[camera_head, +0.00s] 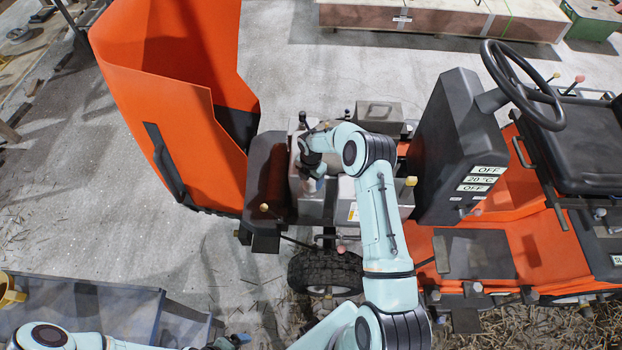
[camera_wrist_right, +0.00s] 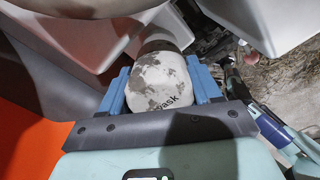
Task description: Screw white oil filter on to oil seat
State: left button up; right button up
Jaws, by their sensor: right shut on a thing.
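The white oil filter (camera_wrist_right: 160,82) is stained with grey-brown patches and bears dark lettering near my gripper. My right gripper (camera_wrist_right: 161,92) is shut on it, with a blue finger on each side. A brown round part (camera_wrist_right: 160,43) sits at the filter's far end, in line with it; I cannot tell whether it is the oil seat or whether threads are engaged. In the head view my right gripper (camera_head: 312,178) reaches down at the grey engine block, where the filter is barely visible. My left gripper (camera_head: 232,341) shows only partly at the bottom edge.
An orange hood (camera_head: 175,100) stands open left of the engine. A dark console with a steering wheel (camera_head: 522,85) rises on the right. A black tyre (camera_head: 326,272) is below the engine, and a grey metal bin (camera_head: 85,308) is at lower left. Pale wall surfaces crowd the filter closely.

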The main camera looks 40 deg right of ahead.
jog(key=shift+f, duration=0.15)
jog(key=shift+f, duration=1)
jog(key=o, duration=1.6)
jog(key=shift+r, duration=0.15)
